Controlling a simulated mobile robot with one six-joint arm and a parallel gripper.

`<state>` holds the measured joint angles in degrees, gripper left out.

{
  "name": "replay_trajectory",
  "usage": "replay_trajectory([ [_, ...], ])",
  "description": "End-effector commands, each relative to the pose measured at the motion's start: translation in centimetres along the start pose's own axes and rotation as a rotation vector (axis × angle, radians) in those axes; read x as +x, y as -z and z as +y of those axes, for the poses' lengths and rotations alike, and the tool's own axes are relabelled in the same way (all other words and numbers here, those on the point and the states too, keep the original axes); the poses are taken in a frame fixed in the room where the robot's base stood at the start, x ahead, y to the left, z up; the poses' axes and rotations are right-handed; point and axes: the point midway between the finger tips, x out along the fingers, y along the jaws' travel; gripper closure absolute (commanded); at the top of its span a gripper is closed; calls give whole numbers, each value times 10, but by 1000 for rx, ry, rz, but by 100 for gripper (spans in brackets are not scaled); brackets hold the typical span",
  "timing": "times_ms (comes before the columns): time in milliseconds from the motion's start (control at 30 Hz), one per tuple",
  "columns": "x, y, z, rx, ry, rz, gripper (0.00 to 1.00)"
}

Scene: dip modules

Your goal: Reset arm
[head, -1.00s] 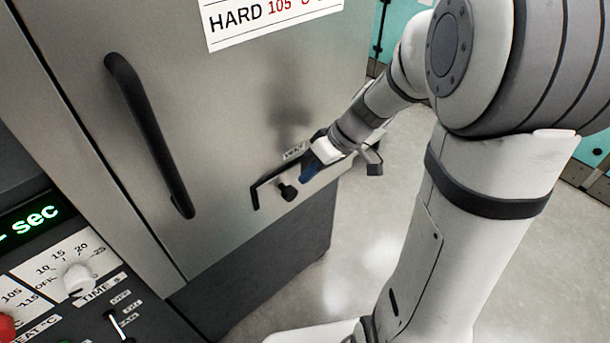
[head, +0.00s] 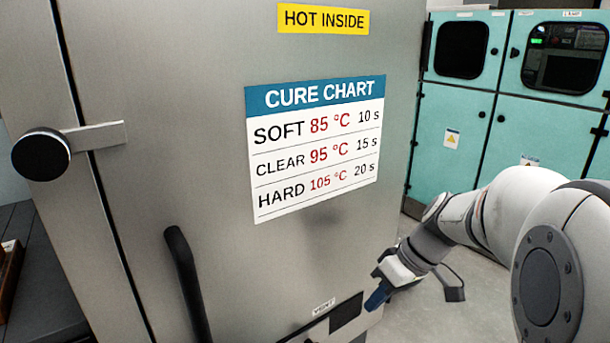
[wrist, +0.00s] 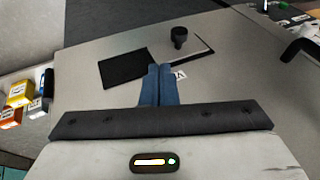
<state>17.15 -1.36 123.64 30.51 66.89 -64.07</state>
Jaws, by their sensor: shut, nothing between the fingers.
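My gripper (head: 378,297) is at the lower right of the steel cabinet door in the head view, close to the vent slot (head: 346,312). In the wrist view its blue fingers (wrist: 159,72) are together with nothing between them. They point toward the vent's dark opening (wrist: 125,72) and the black knob (wrist: 180,38). I cannot tell whether the fingertips touch the door.
The steel door (head: 200,110) carries a cure chart (head: 315,150), a yellow HOT INSIDE sign (head: 323,19), a black handle (head: 186,280) and a latch (head: 95,135). Teal cabinets (head: 450,140) stand behind. Small boxes (wrist: 18,94) show at left in the wrist view.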

Motion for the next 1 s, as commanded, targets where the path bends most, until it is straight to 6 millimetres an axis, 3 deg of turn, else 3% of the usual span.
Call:
replay_trajectory([
  [33,-25,1,-22,33,-39,-24,100],
  [200,-69,-16,-71,212,-215,-86,100],
  [433,-116,-38,-111,406,-434,-43,100],
  [600,-130,-45,-121,478,-511,8,100],
  [1000,-128,-47,-122,495,-526,20,100],
])
